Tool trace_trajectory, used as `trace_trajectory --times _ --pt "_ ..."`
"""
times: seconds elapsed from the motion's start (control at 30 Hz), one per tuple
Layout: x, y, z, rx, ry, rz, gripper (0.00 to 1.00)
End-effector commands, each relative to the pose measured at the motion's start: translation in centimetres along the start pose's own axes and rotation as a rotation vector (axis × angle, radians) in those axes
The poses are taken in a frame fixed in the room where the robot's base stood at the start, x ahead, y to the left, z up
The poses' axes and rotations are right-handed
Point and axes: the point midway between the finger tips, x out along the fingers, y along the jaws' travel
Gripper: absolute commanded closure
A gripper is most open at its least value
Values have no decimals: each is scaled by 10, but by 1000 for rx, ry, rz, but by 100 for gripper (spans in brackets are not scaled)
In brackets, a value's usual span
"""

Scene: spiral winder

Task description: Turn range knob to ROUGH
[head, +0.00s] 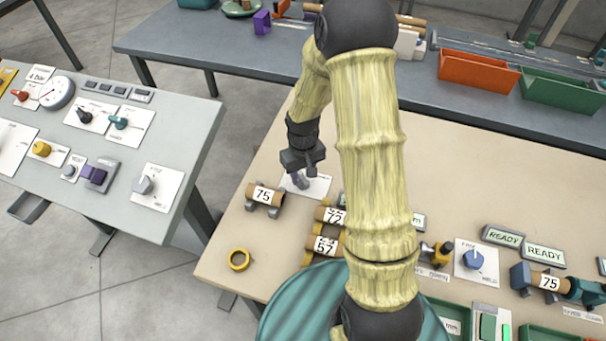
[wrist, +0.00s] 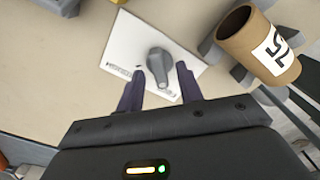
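The range knob (wrist: 158,63) is grey and sits on a white label plate (wrist: 125,45) in the wrist view. Dark lettering that looks like ROUGH is left of the knob; lettering starting with F is below it, partly hidden. The knob's narrow end points down the picture, toward the F lettering. My gripper (wrist: 160,85) is open, its two dark purple fingers apart, on either side of the knob's lower end. I cannot tell whether they touch it. In the head view my gripper (head: 301,172) is over the plate (head: 320,187), and the knob is hard to make out.
A cardboard tube marked 75 (wrist: 258,45) lies on a cradle close beside the plate; it also shows in the head view (head: 265,195). More tubes (head: 325,245) and a yellow ring (head: 239,260) are nearer. A separate control panel (head: 130,180) stands left.

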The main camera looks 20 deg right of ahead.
Motion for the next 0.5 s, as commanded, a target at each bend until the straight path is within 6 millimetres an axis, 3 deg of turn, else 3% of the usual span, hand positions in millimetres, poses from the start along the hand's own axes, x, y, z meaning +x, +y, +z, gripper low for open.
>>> trace_trajectory --times 0.37,0.5 --pt "8 0 0 0 1 0 64" --pt "8 0 0 0 1 0 89"
